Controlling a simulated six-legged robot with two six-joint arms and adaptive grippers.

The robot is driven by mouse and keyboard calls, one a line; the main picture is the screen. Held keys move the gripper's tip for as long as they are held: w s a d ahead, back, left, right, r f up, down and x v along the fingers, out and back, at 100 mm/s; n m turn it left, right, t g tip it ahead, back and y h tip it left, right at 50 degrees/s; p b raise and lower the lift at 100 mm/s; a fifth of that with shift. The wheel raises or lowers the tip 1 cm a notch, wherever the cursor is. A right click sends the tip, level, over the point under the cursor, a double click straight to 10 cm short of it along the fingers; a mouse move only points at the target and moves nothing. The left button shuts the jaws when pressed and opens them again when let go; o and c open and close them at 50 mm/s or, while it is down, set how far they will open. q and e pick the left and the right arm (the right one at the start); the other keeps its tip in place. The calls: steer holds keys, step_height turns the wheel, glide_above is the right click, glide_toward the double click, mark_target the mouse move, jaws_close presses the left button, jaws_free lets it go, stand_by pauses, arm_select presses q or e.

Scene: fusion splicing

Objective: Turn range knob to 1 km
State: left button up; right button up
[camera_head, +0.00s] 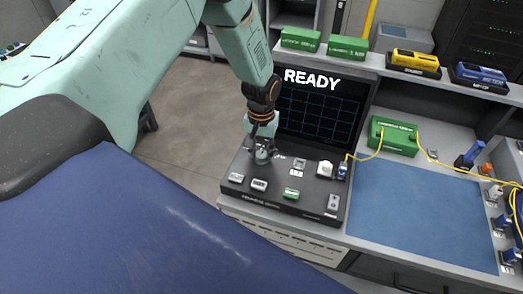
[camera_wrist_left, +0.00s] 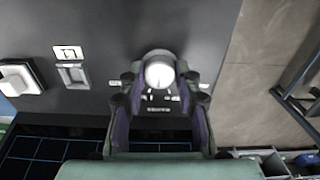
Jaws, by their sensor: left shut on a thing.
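The range knob (camera_wrist_left: 158,73) is a round, light-topped knob on the dark panel, seen between my left gripper's fingers in the wrist view. In the head view the knob (camera_head: 262,155) is partly covered by the gripper. My left gripper (camera_head: 263,143) points down onto it at the back left of the panel. In the wrist view the left gripper (camera_wrist_left: 158,84) has its two fingers closed around the knob's sides. Small white labels lie beside the knob, too blurred to read. The instrument's screen (camera_head: 318,112) shows READY above a grid. My right gripper is not in view.
The instrument panel (camera_head: 265,198) also carries several buttons, a green key (camera_head: 291,193) and a switch (camera_head: 333,203). A yellow fibre (camera_head: 365,156) runs from the panel's right side to a green box (camera_head: 394,136). A blue mat (camera_head: 420,212) lies clear on the right.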

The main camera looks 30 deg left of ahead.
mark_target(261, 154)
arm_select(q)
steer(key=shift+w+m, duration=0.15)
steer(key=shift+m, duration=1.05)
steer(key=shift+r+m, duration=0.1)
steer(key=shift+m, duration=0.2)
steer(key=o, duration=1.2)
steer(key=shift+c, duration=0.2)
step_height(261, 154, up, 12)
